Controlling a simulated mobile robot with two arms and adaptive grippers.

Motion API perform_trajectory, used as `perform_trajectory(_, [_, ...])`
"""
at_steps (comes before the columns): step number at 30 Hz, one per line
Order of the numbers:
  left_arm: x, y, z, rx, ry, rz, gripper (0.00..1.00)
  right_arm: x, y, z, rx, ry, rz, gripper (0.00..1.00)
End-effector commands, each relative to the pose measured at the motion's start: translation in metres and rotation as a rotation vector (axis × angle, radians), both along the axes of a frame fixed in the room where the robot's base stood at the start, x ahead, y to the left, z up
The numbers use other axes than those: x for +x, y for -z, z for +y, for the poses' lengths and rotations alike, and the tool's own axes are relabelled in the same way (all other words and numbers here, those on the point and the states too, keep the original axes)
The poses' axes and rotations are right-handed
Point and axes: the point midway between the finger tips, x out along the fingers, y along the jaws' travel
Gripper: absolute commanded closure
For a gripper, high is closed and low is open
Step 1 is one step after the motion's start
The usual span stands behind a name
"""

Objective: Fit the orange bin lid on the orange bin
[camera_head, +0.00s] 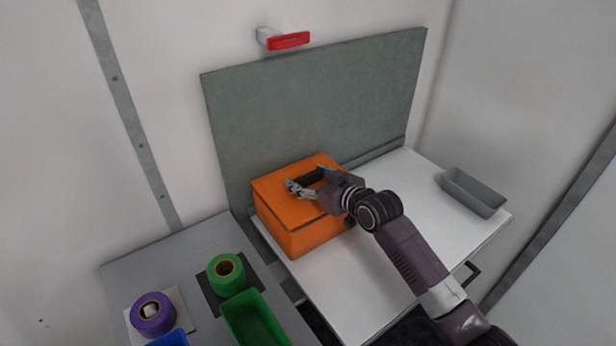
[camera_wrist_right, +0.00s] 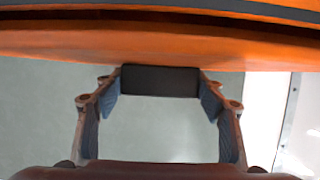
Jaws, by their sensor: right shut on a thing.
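The orange bin (camera_head: 312,240) stands on the white worktop against the grey-green panel. The orange bin lid (camera_head: 276,190) lies over the top of the bin in the head view. I cannot tell whether its rim is fully seated or slightly raised. My right gripper (camera_head: 308,186) is over the lid, shut on its black handle (camera_head: 315,176). In the right wrist view the fingers (camera_wrist_right: 160,88) close on both ends of the handle (camera_wrist_right: 160,80), with an orange surface (camera_wrist_right: 160,42) beside it. The arm hides the bin's right side. My left gripper is out of view.
A grey tray (camera_head: 474,192) stands at the right of the white worktop (camera_head: 365,285). On the grey table (camera_head: 185,262) are a purple roll (camera_head: 153,326), a green roll (camera_head: 225,283) and a green bin (camera_head: 252,320). A red handle (camera_head: 289,41) is on the wall.

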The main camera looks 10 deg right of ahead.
Motion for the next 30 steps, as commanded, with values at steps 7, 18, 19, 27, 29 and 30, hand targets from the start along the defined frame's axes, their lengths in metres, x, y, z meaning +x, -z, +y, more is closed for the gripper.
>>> perform_trajectory(7, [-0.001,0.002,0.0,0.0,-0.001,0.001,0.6,0.0,0.004,0.0,0.0,0.0,-0.001,0.63])
perform_trajectory(18, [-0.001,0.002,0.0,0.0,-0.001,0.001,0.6,0.0,0.004,0.0,0.0,0.0,0.0,0.19])
perform_trajectory(19, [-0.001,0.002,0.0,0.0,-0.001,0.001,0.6,0.0,0.004,0.0,0.0,0.0,0.0,0.19])
perform_trajectory(27, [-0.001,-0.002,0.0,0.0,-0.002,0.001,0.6,-0.007,-0.009,-0.003,-0.002,-0.001,-0.001,0.19])
perform_trajectory(29, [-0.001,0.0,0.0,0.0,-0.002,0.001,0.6,-0.014,-0.011,-0.006,-0.002,-0.001,0.0,0.19])
perform_trajectory(30, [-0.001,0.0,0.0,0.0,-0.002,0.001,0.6,-0.02,-0.014,-0.008,-0.001,0.0,0.001,0.19])
